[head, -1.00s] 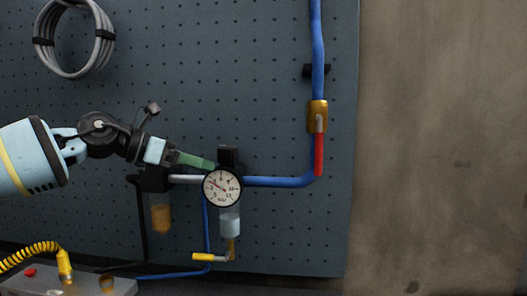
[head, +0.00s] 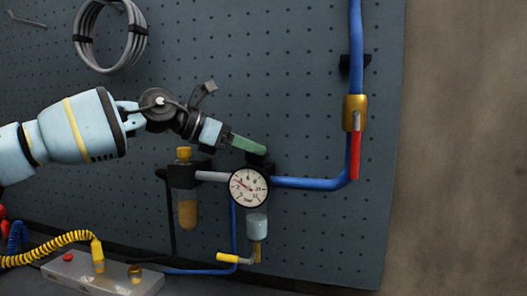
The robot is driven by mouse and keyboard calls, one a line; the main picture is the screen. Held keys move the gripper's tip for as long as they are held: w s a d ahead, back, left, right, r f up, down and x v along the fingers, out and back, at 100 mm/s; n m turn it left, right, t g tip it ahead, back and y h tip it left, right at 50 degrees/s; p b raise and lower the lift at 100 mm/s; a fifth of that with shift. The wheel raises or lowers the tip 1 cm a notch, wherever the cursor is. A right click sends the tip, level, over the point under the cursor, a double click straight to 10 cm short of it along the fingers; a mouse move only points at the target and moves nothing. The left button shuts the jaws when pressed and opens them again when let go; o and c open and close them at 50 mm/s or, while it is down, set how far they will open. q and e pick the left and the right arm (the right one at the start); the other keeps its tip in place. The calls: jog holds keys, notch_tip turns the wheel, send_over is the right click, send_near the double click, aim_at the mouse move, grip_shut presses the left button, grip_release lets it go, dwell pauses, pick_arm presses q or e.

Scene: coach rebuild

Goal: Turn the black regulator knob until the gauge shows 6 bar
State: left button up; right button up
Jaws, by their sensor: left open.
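The round white gauge (head: 249,187) sits on the front of the regulator unit on the pegboard. Its dark needle seems to point to the upper left; the figures are too small to read surely. The black regulator knob (head: 258,159) is just above the gauge, partly hidden by my left gripper. My left gripper (head: 249,145) comes in from the left, open, its green fingers crossing the picture just above and in front of the knob. I cannot tell whether they touch it. My right gripper is not in view.
A blue pipe (head: 310,183) runs right to a brass valve (head: 354,112) with a red lever (head: 354,156). A grey box (head: 95,274) with a yellow coiled hose is at lower left. A cable coil (head: 81,38) hangs above.

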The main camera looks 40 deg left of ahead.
pick_arm(q)
jog(key=shift+x, duration=2.05)
jog(key=shift+f, duration=0.1)
jog(key=c, duration=1)
